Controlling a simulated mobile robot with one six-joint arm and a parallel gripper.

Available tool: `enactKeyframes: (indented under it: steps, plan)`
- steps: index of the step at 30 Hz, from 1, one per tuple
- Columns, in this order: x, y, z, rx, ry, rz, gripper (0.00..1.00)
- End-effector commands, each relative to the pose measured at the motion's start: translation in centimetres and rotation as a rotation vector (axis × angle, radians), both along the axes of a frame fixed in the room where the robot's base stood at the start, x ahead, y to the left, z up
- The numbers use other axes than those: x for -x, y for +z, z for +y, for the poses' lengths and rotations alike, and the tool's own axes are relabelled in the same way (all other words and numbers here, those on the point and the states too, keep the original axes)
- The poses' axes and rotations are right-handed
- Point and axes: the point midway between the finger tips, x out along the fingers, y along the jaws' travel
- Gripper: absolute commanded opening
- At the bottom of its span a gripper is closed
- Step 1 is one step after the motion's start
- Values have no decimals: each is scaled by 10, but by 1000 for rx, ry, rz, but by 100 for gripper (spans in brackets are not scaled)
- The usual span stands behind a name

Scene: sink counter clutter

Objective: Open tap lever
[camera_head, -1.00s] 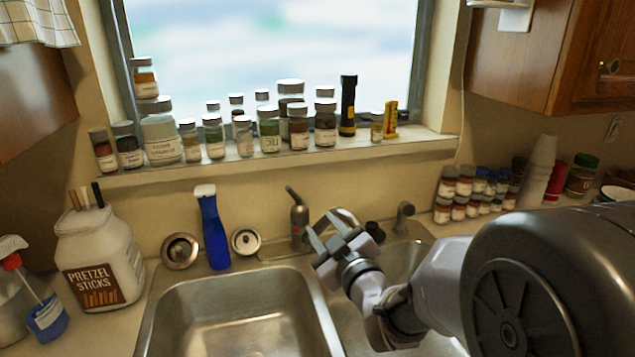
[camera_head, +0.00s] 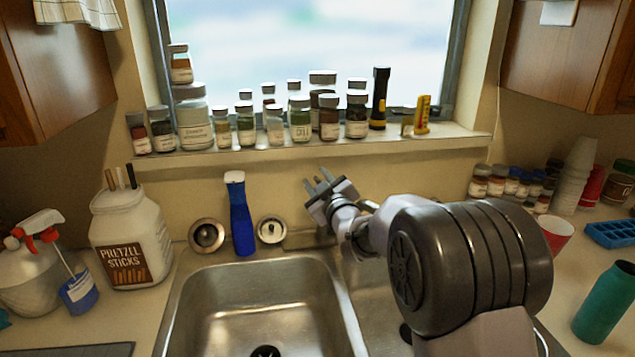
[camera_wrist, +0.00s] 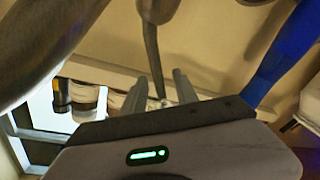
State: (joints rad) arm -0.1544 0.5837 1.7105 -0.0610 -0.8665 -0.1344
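The tap lever (camera_wrist: 151,50) is a slim dark metal handle in the wrist view, running down from the tap body (camera_wrist: 158,8) at the top edge. My gripper (camera_wrist: 160,82) is open. The lever's free end lies between its two grey fingers in the picture, and I cannot tell whether either touches it. In the head view my gripper (camera_head: 318,180) is above the back rim of the sink, fingers apart. The gripper and arm hide the lever and most of the tap there.
A blue bottle (camera_head: 241,215) stands left of my gripper, also in the wrist view (camera_wrist: 285,50). Two round strainers (camera_head: 270,230) flank it. Jars line the windowsill (camera_head: 300,152) above. The left basin (camera_head: 255,300) is clear. Cups and a green bottle (camera_head: 604,302) stand at right.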

Motion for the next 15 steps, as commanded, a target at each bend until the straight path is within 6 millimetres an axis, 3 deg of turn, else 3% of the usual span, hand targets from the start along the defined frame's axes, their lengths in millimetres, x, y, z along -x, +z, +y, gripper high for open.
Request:
enactKeyframes:
  steps: [5, 10, 15]
  plan:
    - [0, 0, 0, 0, 0, 0, 36]
    - [0, 0, 0, 0, 0, 0, 2]
    - [0, 0, 0, 0, 0, 0, 0]
